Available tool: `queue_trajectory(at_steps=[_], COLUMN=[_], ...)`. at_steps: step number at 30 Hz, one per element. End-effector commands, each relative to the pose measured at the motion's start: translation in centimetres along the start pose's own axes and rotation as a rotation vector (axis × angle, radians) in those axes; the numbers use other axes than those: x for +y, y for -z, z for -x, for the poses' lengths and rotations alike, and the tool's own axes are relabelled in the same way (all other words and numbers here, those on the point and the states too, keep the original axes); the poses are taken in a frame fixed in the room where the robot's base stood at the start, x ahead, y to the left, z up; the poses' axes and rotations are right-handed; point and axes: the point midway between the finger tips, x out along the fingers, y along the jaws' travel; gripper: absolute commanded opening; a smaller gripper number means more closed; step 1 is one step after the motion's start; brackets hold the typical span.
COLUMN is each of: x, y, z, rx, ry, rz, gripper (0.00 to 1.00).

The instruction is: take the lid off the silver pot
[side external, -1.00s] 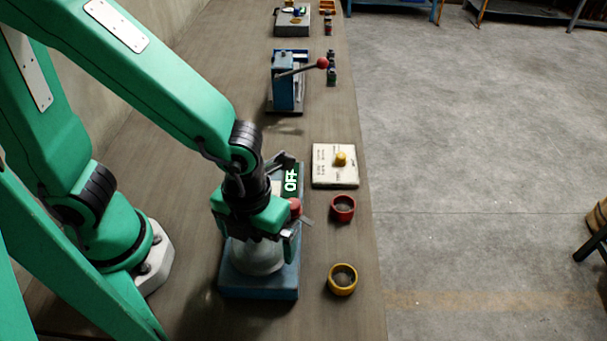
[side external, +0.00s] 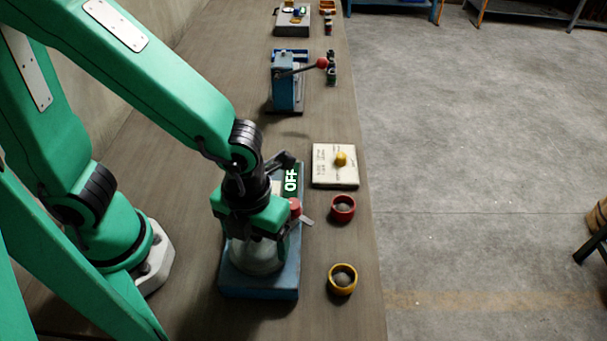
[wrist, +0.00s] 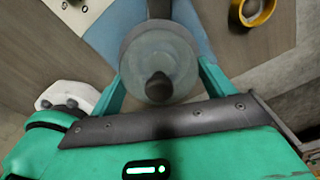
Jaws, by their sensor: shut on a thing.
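The silver pot (side external: 257,262) stands on a blue base (side external: 262,288) in the side external view, directly below my gripper (side external: 256,232). My gripper points down over it and hides its top. In the wrist view, the round grey lid (wrist: 178,58) with a dark knob (wrist: 158,86) lies between the green fingers of my gripper (wrist: 160,80). The fingers are shut on it from both sides. I cannot tell whether there is a gap between the lid and the pot.
The blue base carries an OFF sign (side external: 291,180) and a red knob (side external: 295,207). A red ring (side external: 343,208), a yellow ring (side external: 342,279) and a pale plate with a yellow knob (side external: 335,168) lie to the right. A blue lever press (side external: 285,80) stands farther back.

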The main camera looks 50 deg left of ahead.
Motion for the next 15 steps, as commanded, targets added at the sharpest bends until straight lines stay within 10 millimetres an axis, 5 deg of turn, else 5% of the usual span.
queue_trajectory(at_steps=[15], x=[-0.1], y=[0.0], z=[5.0], rx=[-0.002], ry=[0.005], rz=[0.0], gripper=[0.56])
